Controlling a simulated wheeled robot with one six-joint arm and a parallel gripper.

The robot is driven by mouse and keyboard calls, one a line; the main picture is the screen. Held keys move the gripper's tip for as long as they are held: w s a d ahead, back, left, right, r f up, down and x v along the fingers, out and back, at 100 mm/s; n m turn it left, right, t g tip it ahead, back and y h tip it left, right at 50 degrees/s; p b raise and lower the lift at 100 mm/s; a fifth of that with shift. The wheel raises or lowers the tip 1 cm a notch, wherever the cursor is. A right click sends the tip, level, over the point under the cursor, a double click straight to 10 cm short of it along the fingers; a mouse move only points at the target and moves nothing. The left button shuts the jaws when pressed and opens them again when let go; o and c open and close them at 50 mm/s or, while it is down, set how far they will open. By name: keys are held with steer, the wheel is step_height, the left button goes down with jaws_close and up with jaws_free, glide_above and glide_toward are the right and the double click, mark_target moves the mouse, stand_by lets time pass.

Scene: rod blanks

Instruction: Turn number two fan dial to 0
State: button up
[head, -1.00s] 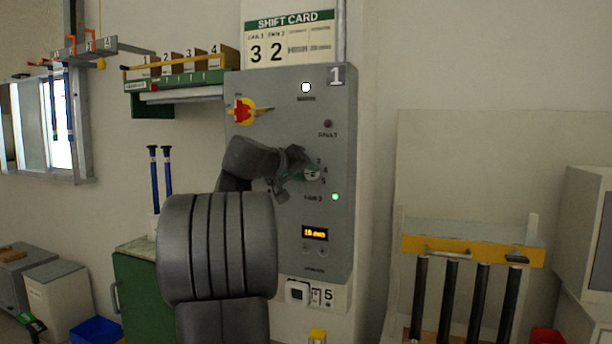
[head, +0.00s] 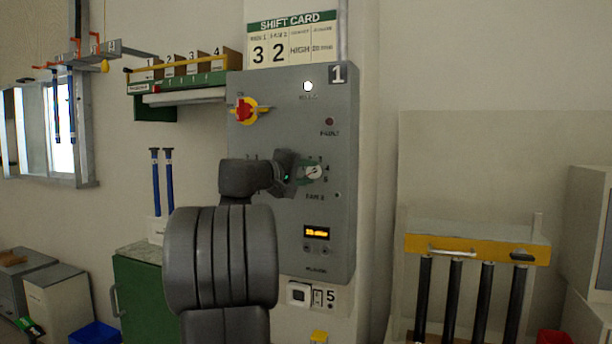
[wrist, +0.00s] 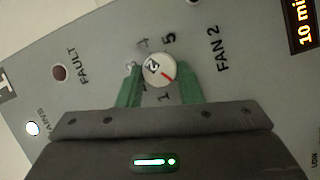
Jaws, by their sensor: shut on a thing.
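The number two fan dial (wrist: 158,68) is a round pale knob with a red pointer line, beside the "FAN 2" label on the grey panel. It also shows in the head view (head: 314,171), partly behind my arm. My gripper (wrist: 160,76) has its green fingers on either side of the dial and is shut on it. In the wrist view the red line points down and right, away from the 4 and 5. Some scale numbers are hidden by the fingers, and I see no 0. The small lamp (head: 338,195) by the FAN 2 label looks unlit.
A red-and-yellow mains switch (head: 244,111) sits upper left on the panel (head: 290,95). A lit amber display (head: 316,233) is below the dial. A shift card (head: 292,40) hangs above. A yellow-fronted rack (head: 475,249) stands to the right.

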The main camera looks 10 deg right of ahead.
stand_by(0.4)
steer(key=o, duration=1)
steer(key=shift+d, duration=0.1)
steer(key=shift+c, duration=0.2)
steer(key=v, duration=1.3)
steer(key=shift+s+a, duration=0.25)
steer(key=shift+a, duration=0.1)
steer(key=shift+f, duration=0.1)
steer(key=x, duration=1.4)
steer(key=shift+a, duration=0.1)
